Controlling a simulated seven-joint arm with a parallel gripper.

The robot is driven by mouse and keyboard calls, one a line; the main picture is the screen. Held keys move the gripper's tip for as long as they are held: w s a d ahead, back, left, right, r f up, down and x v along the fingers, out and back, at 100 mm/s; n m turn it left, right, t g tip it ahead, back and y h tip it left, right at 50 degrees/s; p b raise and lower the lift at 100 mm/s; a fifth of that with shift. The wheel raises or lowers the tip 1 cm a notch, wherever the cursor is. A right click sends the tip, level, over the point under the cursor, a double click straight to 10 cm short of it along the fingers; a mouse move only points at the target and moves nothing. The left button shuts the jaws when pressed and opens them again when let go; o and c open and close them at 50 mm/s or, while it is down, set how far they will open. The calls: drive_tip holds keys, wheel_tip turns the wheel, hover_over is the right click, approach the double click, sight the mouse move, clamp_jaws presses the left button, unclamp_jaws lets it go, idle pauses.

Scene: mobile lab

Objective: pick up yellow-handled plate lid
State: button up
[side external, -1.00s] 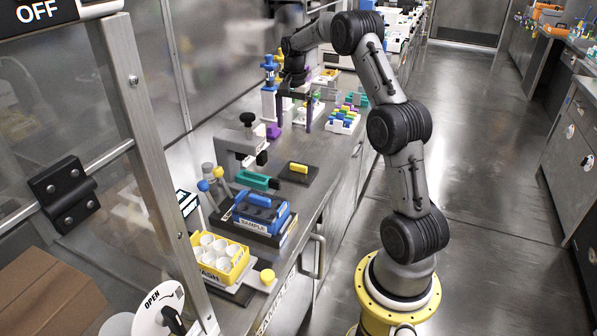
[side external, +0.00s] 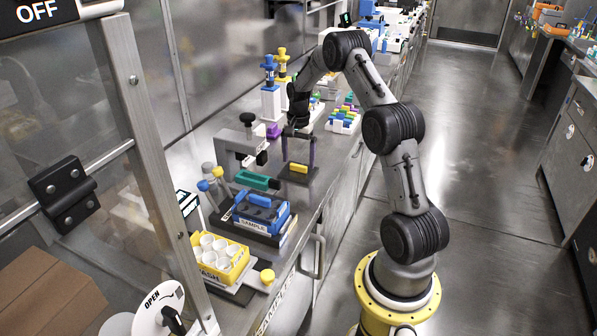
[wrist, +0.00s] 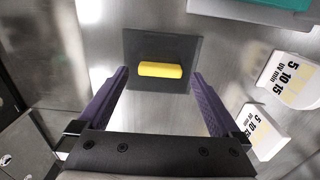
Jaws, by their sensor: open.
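The plate lid is a flat dark square (wrist: 140,84) with a yellow bar handle (wrist: 160,69). It lies on the metal bench. In the side external view the lid (side external: 293,179) and its yellow handle (side external: 299,168) show under my gripper (side external: 298,161). In the wrist view my gripper (wrist: 160,82) is open and empty. Its two purple fingers stand to either side of the lid's near part, with the yellow handle centred ahead between them. The fingers appear above the lid, and I see no contact.
A blue SAMPLE rack (side external: 262,213) and a yellow WASH rack (side external: 222,258) with white cups stand nearer the camera. A teal-topped device (side external: 257,180) is left of the lid. White labelled blocks (wrist: 262,130) lie right in the wrist view. A coloured tube rack (side external: 343,121) stands behind.

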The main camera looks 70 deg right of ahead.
wheel_tip(320, 180, down, 2)
drive_tip(key=c, duration=1.3)
drive_tip(key=shift+o, duration=0.2)
drive_tip(key=shift+r, duration=0.15)
